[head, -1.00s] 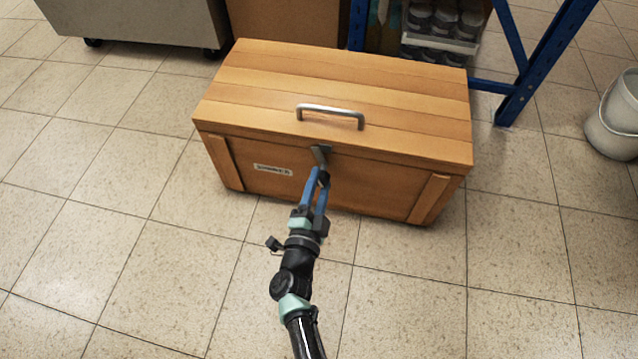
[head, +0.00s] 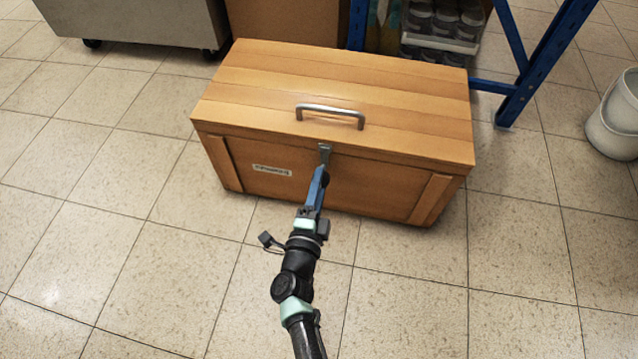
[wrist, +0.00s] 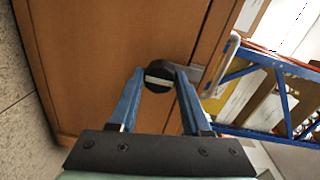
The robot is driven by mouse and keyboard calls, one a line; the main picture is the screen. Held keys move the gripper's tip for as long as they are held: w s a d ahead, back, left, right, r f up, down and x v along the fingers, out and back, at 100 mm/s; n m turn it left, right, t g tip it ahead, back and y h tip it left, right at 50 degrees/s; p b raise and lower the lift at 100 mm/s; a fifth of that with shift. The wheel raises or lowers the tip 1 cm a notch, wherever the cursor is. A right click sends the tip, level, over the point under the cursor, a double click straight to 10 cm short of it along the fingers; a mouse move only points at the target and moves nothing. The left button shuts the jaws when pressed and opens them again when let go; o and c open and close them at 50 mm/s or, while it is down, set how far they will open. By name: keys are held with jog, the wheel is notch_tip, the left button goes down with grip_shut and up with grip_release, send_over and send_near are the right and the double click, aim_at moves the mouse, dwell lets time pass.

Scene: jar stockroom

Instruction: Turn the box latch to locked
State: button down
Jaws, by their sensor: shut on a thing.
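The wooden box (head: 370,185) stands on the floor with its lid closed and a metal handle (head: 330,112) on top. The latch (head: 325,150) is a grey metal piece at the front, just under the lid edge. In the wrist view its round dark knob (wrist: 158,76) with a light bar across it sits between my blue fingertips. My gripper (head: 318,182) is shut on the latch at the box front; it also shows in the wrist view (wrist: 160,82). The fingers hide part of the latch, so I cannot tell whether it is locked.
A blue shelf frame (head: 530,75) with jars (head: 440,20) stands behind the box. A grey wheeled cabinet (head: 140,20) is at the back left, and a white bucket (head: 615,120) at the right. The tiled floor in front is clear.

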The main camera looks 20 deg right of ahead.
jog(key=shift+c, duration=1.8)
grip_release()
jog(key=p+v, duration=0.6)
jog(key=v, duration=0.7)
jog(key=shift+p, duration=0.35)
jog(key=s+a+r+p, duration=0.5)
jog(key=s+r+p, duration=0.2)
jog(key=s, duration=0.1)
jog(key=shift+s+a, duration=0.15)
jog(key=shift+a, duration=0.2)
